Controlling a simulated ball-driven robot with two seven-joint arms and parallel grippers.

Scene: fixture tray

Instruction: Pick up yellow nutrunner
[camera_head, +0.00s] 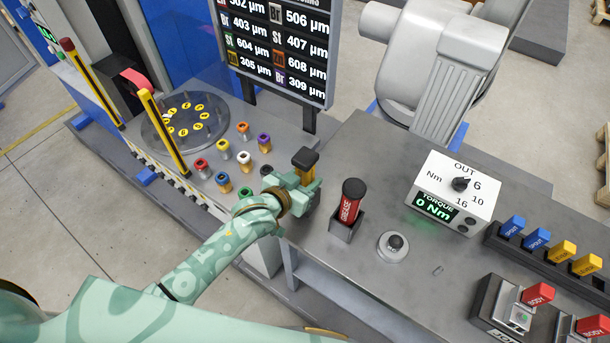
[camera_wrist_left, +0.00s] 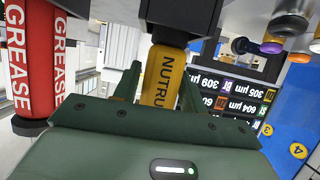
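The yellow nutrunner (camera_head: 307,175) stands upright at the left part of the grey bench, its black cap showing above my left gripper (camera_head: 303,186). In the left wrist view the yellow nutrunner (camera_wrist_left: 163,75) shows its dark lettering, with its far end at a dark holder. The two green fingers of my left gripper (camera_wrist_left: 158,90) lie on either side of it, close to its body. I cannot tell whether they press on it. The cap is hidden in the wrist view. My right gripper is not in view.
A red grease tube (camera_head: 351,205) stands in a holder just right of the nutrunner. A round knob (camera_head: 394,244) and the torque box (camera_head: 453,193) are farther right. Several coloured sockets (camera_head: 244,157) and a display board (camera_head: 275,45) stand behind and left.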

